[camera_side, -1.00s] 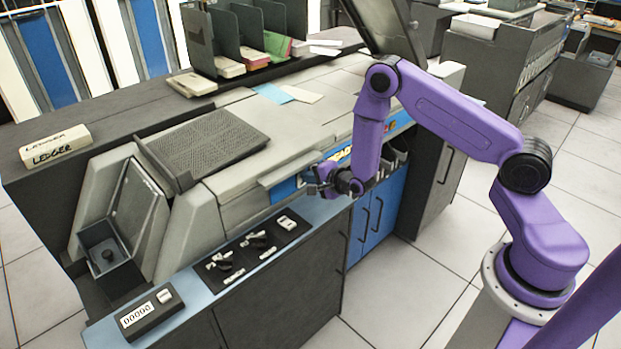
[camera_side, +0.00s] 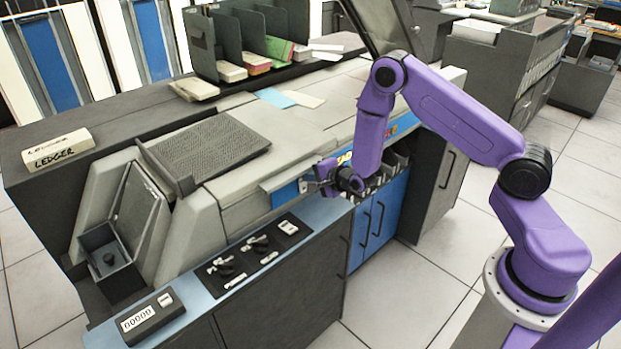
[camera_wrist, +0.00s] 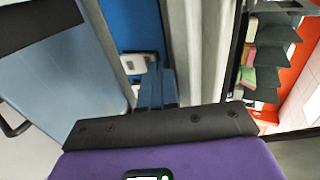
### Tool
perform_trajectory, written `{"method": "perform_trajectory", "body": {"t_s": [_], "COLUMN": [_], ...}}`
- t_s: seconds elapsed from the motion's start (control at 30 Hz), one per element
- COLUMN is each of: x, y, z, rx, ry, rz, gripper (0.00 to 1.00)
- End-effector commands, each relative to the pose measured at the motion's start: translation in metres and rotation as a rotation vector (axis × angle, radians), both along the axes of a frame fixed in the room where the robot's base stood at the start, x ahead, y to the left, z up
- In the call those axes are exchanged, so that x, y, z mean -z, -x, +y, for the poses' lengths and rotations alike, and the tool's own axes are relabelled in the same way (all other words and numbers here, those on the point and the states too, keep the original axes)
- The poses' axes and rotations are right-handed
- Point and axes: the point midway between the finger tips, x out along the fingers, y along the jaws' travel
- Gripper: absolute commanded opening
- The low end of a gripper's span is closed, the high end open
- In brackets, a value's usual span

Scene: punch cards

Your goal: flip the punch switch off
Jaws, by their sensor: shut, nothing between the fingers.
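My gripper (camera_side: 318,182) is shut and empty, in front of the blue panel below the machine's grey top edge. In the wrist view its fingers (camera_wrist: 157,88) point at the blue panel (camera_wrist: 130,25), close to a pale switch plate (camera_wrist: 138,63). The plate also shows in the side view (camera_side: 303,186), just left of the fingers. The fingers partly hide the plate, and I cannot tell whether they touch it or which way its lever is set. No readable label marks it as the punch switch.
A black control panel (camera_side: 240,262) with two dark knobs and a pale switch (camera_side: 288,227) lies on the blue-grey ledge, left of my gripper. A counter box (camera_side: 150,315) stands at the ledge's front end. The grey machine cover overhangs behind my gripper.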

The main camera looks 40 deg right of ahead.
Motion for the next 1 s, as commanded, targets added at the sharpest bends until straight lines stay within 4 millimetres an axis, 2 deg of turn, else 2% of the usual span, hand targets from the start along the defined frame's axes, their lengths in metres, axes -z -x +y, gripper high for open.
{"method": "perform_trajectory", "body": {"t_s": [0.27, 0.5, 1.0], "x": [0.000, -0.005, -0.057], "y": [0.007, 0.041, 0.101], "z": [0.000, 0.000, 0.000], "rx": [0.000, -0.001, -0.001], "ry": [0.000, 0.002, 0.000], "rz": [0.002, 0.004, 0.000], "gripper": [0.00, 0.00, 0.00]}}
